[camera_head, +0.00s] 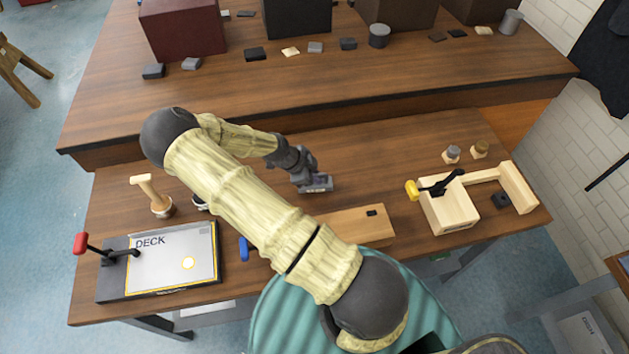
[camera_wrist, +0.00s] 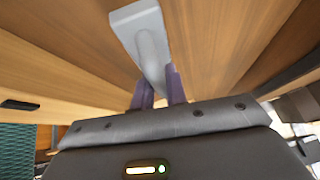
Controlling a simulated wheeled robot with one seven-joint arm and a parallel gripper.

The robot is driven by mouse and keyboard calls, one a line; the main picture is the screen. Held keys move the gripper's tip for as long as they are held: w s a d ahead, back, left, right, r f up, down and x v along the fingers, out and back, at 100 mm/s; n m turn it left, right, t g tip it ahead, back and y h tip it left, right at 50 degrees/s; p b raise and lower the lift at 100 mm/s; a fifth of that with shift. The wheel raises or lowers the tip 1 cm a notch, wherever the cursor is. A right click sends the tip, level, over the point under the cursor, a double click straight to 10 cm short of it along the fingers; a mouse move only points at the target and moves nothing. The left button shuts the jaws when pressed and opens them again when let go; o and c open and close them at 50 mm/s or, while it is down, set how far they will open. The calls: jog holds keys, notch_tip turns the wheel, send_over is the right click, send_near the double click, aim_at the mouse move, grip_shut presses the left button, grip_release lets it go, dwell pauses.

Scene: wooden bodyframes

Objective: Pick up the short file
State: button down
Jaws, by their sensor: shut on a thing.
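My gripper (camera_head: 305,176) is over the middle of the near workbench, toward its back. It is shut on a flat grey piece (camera_head: 318,184), which I take to be the short file. In the wrist view, the grey piece (camera_wrist: 142,32) has a raised, tapering ridge that runs down between the two purple fingers (camera_wrist: 158,92). Its lower end is hidden between the fingers. I cannot tell whether it touches the bench top.
A board marked DECK (camera_head: 175,255) with a red-handled lever lies at left, beside a wooden-handled tool (camera_head: 155,198). A blue handle (camera_head: 243,248) and a wooden block (camera_head: 350,225) are partly behind my arm. A wooden clamp fixture (camera_head: 450,208) stands at right.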

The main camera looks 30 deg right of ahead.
notch_tip(320, 180, up, 8)
jog(key=shift+f+b, duration=0.2)
jog(key=shift+b, duration=0.45)
jog(key=c, duration=2)
grip_release()
grip_shut()
